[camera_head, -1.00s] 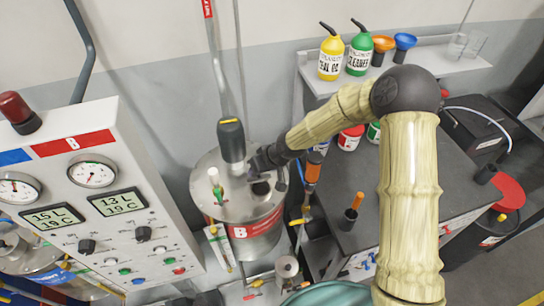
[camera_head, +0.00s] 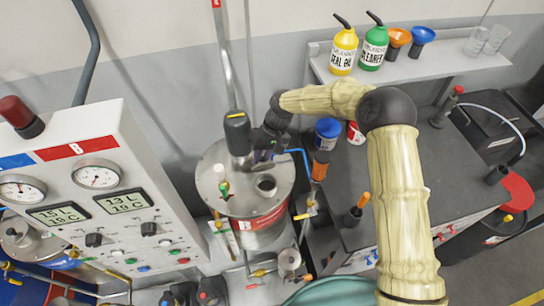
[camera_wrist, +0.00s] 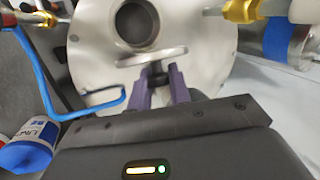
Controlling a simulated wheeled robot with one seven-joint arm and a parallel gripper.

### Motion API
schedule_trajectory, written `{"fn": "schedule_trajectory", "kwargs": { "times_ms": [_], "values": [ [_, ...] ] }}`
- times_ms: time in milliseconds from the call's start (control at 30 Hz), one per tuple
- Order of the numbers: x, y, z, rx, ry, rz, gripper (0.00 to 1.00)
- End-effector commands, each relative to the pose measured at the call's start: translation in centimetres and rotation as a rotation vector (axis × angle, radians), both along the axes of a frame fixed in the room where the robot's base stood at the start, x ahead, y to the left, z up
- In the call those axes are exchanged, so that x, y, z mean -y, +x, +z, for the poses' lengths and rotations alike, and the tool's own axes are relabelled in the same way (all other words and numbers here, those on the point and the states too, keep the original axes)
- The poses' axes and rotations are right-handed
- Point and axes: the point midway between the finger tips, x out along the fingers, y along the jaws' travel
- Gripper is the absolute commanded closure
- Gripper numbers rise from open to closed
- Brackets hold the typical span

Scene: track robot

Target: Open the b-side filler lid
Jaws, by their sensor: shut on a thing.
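The B-side tank (camera_head: 215,185) is a pale metal drum with a red B label, standing right of the control panel. Its round filler opening (camera_head: 266,185) shows uncovered on the tank top; the wrist view shows it as a dark round hole (camera_wrist: 137,22). The filler lid (camera_wrist: 138,60) appears in the wrist view as a pale plate seen nearly edge-on, tilted up beside the opening. My gripper (camera_wrist: 157,82) has its purple fingers closed around a dark piece at the lid. In the head view my gripper (camera_head: 268,154) is behind the opening, partly hidden by my wrist.
A dark motor-like cylinder (camera_head: 237,133) stands on the tank top close left of my gripper. A blue bent tube (camera_head: 297,153) and a blue can (camera_head: 327,132) are close right. The B control panel (camera_head: 90,190) is at left. A grey bench (camera_head: 400,185) extends right.

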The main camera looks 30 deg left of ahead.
Motion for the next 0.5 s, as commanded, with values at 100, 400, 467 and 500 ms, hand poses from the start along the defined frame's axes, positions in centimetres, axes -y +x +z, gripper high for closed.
{"fn": "schedule_trajectory", "kwargs": {
  "times_ms": [100, 400, 467, 500],
  "values": [
    [-0.52, 0.15, -0.17, -0.034, -0.035, 0.003, 1.00],
    [-0.67, 0.53, -0.26, -0.089, -0.091, 0.000, 1.00],
    [-0.68, 0.59, -0.27, -0.093, -0.095, -0.001, 1.00],
    [-0.68, 0.62, -0.27, -0.095, -0.097, -0.001, 1.00]
  ]
}}
